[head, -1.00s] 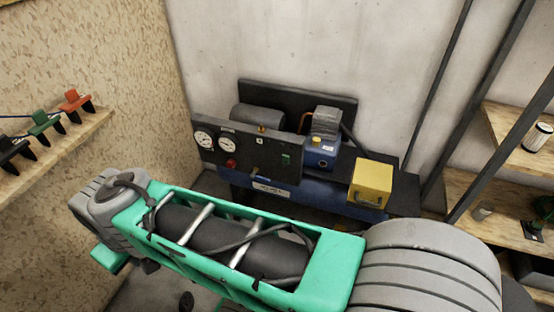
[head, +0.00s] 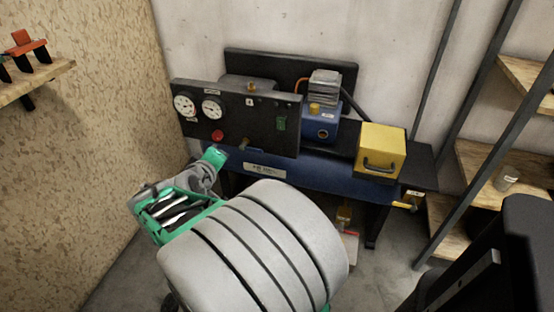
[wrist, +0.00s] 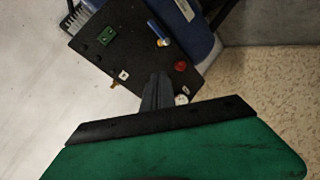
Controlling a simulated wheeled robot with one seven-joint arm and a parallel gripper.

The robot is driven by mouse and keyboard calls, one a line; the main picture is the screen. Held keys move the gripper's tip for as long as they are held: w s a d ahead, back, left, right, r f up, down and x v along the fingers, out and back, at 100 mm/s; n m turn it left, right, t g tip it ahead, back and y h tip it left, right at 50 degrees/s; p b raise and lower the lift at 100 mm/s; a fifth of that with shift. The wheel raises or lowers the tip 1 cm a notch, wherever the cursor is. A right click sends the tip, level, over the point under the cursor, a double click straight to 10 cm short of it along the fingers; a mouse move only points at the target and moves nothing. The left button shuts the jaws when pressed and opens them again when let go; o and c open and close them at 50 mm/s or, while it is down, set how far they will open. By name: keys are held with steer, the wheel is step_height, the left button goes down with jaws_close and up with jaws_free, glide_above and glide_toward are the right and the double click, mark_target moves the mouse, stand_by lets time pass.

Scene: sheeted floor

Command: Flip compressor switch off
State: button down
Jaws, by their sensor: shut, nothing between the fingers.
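The compressor (head: 310,175) is a blue tank unit with a dark control panel (head: 255,104) by the wall. The panel carries two gauges, a red button (head: 217,136) and a small green switch (head: 281,123). In the wrist view the panel appears rotated, with the green switch (wrist: 107,35) at upper left and the red button (wrist: 181,66) at right. My gripper (wrist: 158,78) is shut and empty, its dark fingers overlapping the panel's lower edge in that view, away from the green switch. Contact cannot be told. The switch's position is too small to read.
A yellow box (head: 381,150) sits at the compressor's right end. A board wall with a shelf (head: 38,83) stands at left, and wooden shelving (head: 490,180) at right. Grey floor is clear at lower left.

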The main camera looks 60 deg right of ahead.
mark_target(280, 121)
steer(key=s+d+f+n+g+h+b, duration=0.1)
steer(key=s+d+f+n+h+b, duration=0.3)
steer(key=s+d+h+b, duration=0.3)
steer(key=shift+s+d+f+n+b, duration=0.2)
steer(key=shift+s+d+n+b, duration=0.1)
steer(key=shift+s+d+b, duration=0.65)
steer(key=shift+w, duration=0.2)
steer(key=b+x, duration=0.2)
steer(key=x, duration=1.1)
steer(key=shift+d, duration=0.35)
steer(key=shift+r, duration=0.1)
